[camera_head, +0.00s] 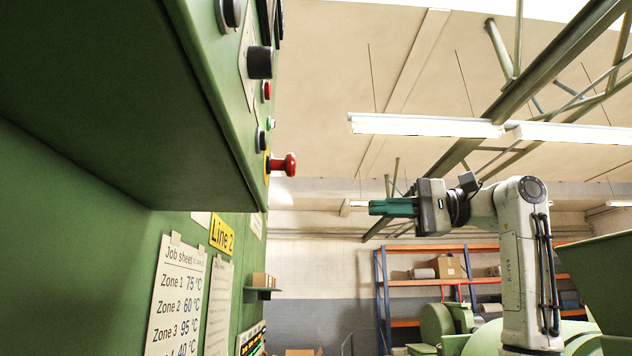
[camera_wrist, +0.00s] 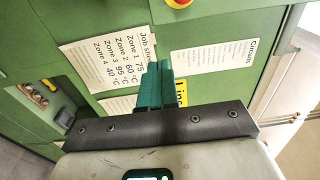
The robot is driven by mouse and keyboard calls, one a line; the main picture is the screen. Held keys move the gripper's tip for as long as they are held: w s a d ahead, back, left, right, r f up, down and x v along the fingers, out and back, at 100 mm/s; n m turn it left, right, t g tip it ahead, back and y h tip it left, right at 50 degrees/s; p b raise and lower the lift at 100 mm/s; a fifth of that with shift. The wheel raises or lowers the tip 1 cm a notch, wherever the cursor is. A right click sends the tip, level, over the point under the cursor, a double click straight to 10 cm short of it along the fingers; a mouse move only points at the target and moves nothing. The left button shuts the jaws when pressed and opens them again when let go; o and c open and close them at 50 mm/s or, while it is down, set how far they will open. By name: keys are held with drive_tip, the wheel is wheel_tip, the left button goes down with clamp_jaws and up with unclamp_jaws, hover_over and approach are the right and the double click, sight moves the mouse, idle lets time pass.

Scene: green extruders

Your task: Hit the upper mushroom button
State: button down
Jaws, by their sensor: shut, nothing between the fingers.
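A red mushroom button (camera_head: 283,165) sticks out to the right from the lower part of the green control box in the head view. In the wrist view a red button on a yellow backing (camera_wrist: 179,3) shows at the top edge, partly cut off. My gripper (camera_head: 372,207) is shut and empty, with teal fingers pointing left toward the green machine. In the head picture it lies right of and lower than the red button, with a gap between. In the wrist view the fingertips (camera_wrist: 159,64) appear below the button, over the green panel.
The green control box (camera_head: 120,100) overhangs the panel and carries black knobs (camera_head: 260,62) and small red and green buttons. Job sheets (camera_head: 176,290) and a yellow Line 2 sign (camera_head: 221,235) are on the panel. A small shelf (camera_head: 262,290) juts out below. Open air lies between gripper and box.

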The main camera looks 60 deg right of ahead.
drive_tip(key=s+a+r, duration=0.3)
drive_tip(key=s+r, duration=0.1)
drive_tip(key=r, duration=0.1)
drive_tip(key=shift+s+a+r+n+g+y, duration=0.25)
drive_tip(key=shift+s+n+g+y, duration=0.05)
drive_tip(key=shift+s+g, duration=0.1)
drive_tip(key=shift+w, duration=0.1)
drive_tip(key=p, duration=0.4)
approach(285, 165)
drive_tip(key=d+x, duration=0.1)
drive_tip(key=x, duration=0.4)
drive_tip(key=shift+w+a+r, duration=0.25)
drive_tip(key=shift+w+r, duration=0.05)
drive_tip(key=shift+w, duration=0.05)
